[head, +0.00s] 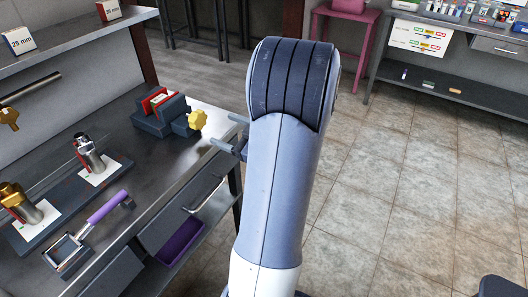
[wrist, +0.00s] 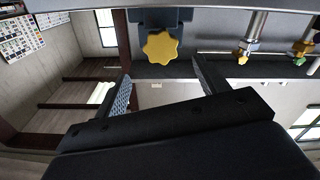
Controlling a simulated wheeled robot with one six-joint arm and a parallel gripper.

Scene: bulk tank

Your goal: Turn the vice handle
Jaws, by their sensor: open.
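The vice (head: 160,115) is a dark grey block with a red and white piece between its jaws, near the front edge of the steel bench. Its handle is a yellow lobed knob (head: 197,119) on the side facing my gripper. My gripper (head: 230,131) is open and empty, just right of the knob with a gap between them. In the wrist view the knob (wrist: 167,48) sits ahead of my open gripper (wrist: 161,70), roughly between the fingers and beyond their tips. My arm hides part of my gripper in the head view.
The bench (head: 125,150) also carries metal fittings on white cards and a purple-handled tool (head: 105,207). A shelf (head: 85,38) with size-labelled boxes stands above. A purple bin (head: 180,242) sits below. Tiled floor (head: 400,200) is clear to the right.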

